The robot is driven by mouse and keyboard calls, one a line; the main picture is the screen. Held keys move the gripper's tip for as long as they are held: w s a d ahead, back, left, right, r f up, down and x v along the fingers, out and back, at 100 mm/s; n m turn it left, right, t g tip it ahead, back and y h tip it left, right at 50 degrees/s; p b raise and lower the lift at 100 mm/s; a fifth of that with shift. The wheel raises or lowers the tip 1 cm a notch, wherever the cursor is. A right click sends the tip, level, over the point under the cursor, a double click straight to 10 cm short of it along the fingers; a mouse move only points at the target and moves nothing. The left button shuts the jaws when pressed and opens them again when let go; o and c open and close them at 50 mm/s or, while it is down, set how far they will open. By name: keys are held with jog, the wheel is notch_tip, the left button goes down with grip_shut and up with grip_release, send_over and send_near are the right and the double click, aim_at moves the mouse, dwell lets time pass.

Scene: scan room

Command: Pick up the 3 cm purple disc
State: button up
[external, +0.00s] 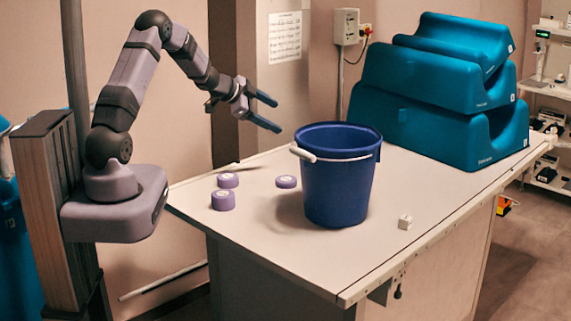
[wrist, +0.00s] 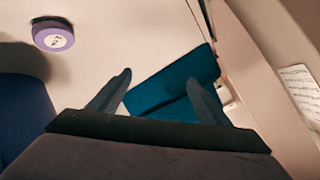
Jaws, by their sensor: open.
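Three purple discs with white tops stand on the table in the external view. One is at the back left (external: 228,181), a thicker one is in front of it (external: 223,201), and a thinner one is close to the bucket's left side (external: 286,182). Their top markings are too small to read, so I cannot tell which is the 3 cm one. My gripper (external: 277,116) is open and empty, high above the table's back edge. In the wrist view one purple disc (wrist: 53,38) shows at the upper left, outside the open fingers (wrist: 158,77).
A blue bucket (external: 338,185) with a white-gripped handle stands mid-table, right of the discs. Stacked teal foam supports (external: 440,90) fill the back right. The table's front (external: 300,255) is clear.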

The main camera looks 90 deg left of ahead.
aim_at(226, 176)
jog(key=s+d+f+h, duration=0.1)
jog(key=s+f, duration=0.2)
jog(key=s+d+f+t+h+b, duration=0.1)
jog(key=s+f+h, duration=0.1)
jog(key=s+f, duration=0.1)
jog(key=s+d+f+m+t+h, duration=0.1)
jog(key=s+f, duration=0.2)
jog(key=shift+s+d+h, duration=0.3)
jog(key=shift+s, duration=0.1)
jog(key=s+d+f+h, duration=0.1)
jog(key=s+d, duration=0.1)
jog(key=s, duration=0.1)
jog(key=s+d+f+t+h+b, duration=0.1)
jog(key=s+d, duration=0.2)
jog(key=s+d+f+h, duration=0.1)
jog(key=s+d+h, duration=0.1)
jog(key=s, duration=0.1)
jog(key=shift+d+t, duration=0.25)
jog(key=shift+t, duration=0.15)
jog(key=shift+s+d, duration=0.1)
jog(key=shift+s, duration=0.3)
jog(key=shift+p+x, duration=0.6)
jog(key=shift+x, duration=0.85)
jog(key=shift+a+p+x, duration=0.2)
jog(key=shift+p+x, duration=0.9)
jog(key=shift+x, duration=1.25)
jog(key=c, duration=1.2)
